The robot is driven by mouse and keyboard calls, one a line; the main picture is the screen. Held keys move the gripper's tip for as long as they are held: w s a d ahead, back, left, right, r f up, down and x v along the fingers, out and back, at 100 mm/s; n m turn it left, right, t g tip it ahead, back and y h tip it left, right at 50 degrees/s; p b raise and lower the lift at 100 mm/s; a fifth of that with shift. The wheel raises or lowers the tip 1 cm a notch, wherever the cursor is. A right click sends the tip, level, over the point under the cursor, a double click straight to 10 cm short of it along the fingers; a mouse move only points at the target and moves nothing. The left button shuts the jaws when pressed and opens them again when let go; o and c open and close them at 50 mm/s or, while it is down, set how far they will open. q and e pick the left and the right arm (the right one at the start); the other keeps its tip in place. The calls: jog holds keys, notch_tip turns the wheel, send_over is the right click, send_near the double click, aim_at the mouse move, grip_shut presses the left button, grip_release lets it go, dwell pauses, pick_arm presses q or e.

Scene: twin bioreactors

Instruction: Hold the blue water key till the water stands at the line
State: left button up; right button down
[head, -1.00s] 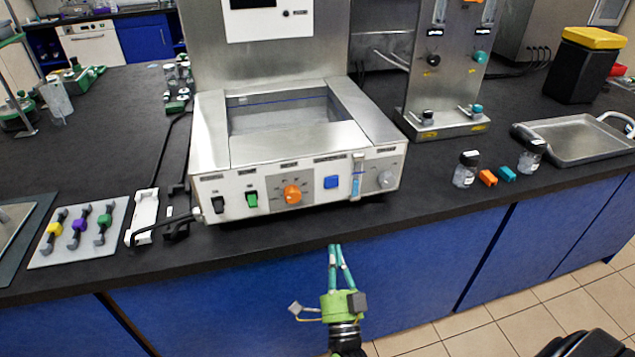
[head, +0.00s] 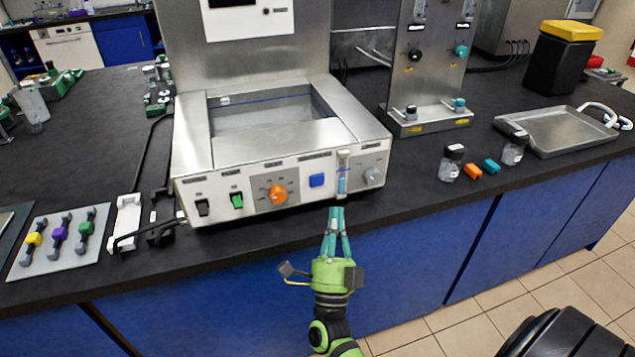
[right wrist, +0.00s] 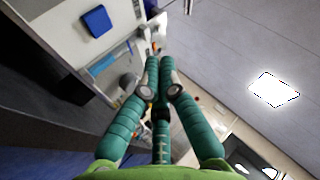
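The blue water key (head: 317,180) is a square button on the white front panel of the steel bath (head: 350,115). It also shows in the right wrist view (right wrist: 97,22). A dark blue line (head: 262,99) runs along the bath's inner back wall; I cannot tell exactly where the water stands. An upright sight tube (head: 343,175), partly blue, is just right of the key. My right gripper (head: 337,212) has its teal fingers together and empty, below the sight tube and right of the key, seemingly apart from the panel. My left gripper is out of view.
An orange knob (head: 278,193) and a green switch (head: 236,200) lie left of the key, a grey knob (head: 374,176) to its right. Small bottles (head: 451,163) and a steel tray (head: 560,132) stand farther right. The counter's front edge is close to my gripper.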

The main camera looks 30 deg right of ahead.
aim_at(322, 175)
jog(key=w+d+b, duration=0.1)
jog(key=w+b, duration=0.2)
jog(key=w, duration=0.4)
jog(key=shift+d, duration=0.35)
jog(key=shift+w, duration=0.15)
dwell(1.0)
jog(key=shift+w+d, duration=0.1)
jog(key=shift+w, duration=0.2)
jog(key=shift+w+d+b, duration=0.1)
jog(key=shift+w+b, duration=0.25)
jog(key=shift+b, duration=0.15)
dwell(5.0)
